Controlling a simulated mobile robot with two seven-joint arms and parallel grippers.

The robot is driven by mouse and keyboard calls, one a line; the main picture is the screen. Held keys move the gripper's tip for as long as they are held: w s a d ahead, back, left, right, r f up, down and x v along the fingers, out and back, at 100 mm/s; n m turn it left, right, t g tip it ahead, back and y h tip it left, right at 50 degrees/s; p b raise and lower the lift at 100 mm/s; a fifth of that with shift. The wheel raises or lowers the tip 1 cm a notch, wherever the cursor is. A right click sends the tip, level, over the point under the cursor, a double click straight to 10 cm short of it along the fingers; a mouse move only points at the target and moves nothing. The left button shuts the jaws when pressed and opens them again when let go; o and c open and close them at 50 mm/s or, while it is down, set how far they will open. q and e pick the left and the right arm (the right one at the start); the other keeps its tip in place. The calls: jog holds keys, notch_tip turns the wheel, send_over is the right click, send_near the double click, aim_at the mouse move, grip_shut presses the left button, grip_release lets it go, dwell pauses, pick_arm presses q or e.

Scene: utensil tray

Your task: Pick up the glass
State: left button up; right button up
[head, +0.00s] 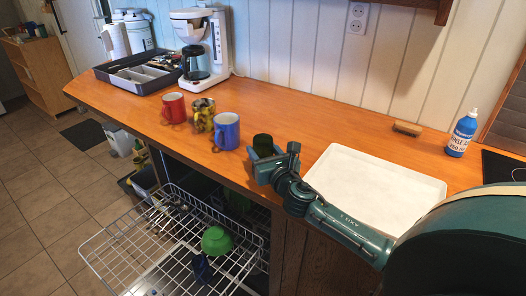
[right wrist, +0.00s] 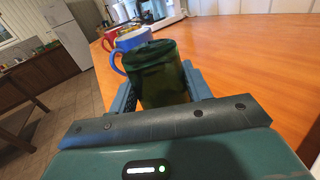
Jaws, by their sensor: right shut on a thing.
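The glass (head: 263,145) is dark green and stands upright near the counter's front edge in the head view. In the right wrist view the glass (right wrist: 160,75) fills the space between the two blue fingers. My right gripper (head: 265,155) is shut on the glass, one finger on each side. Whether the glass's base touches the counter is hidden by the gripper. My left gripper is not in view.
A blue mug (head: 226,131), a yellow patterned mug (head: 203,115) and a red mug (head: 174,107) stand left of the glass. A white tray (head: 374,190) lies to the right. An open dishwasher rack (head: 170,245) is below the counter. The counter behind the glass is clear.

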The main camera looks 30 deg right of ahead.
jog(key=shift+r, duration=0.2)
jog(key=shift+c, duration=0.5)
notch_tip(320, 180, up, 10)
jog(key=shift+f+p, duration=0.15)
jog(key=shift+p, duration=1.1)
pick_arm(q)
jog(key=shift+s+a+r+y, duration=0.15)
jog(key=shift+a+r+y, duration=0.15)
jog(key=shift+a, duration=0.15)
pick_arm(e)
jog(key=s+a+f+n+y, duration=0.1)
jog(key=s+a+f, duration=0.2)
jog(key=s+a, duration=0.4)
jog(key=s+a+f+y, duration=0.1)
jog(key=s+a+f, duration=0.3)
jog(key=s+a, duration=0.4)
jog(key=shift+s+a+n+y, duration=0.15)
jog(key=shift+s+n+y, duration=0.25)
jog(key=shift+s, duration=0.8)
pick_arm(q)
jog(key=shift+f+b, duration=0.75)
pick_arm(e)
jog(key=m, duration=0.6)
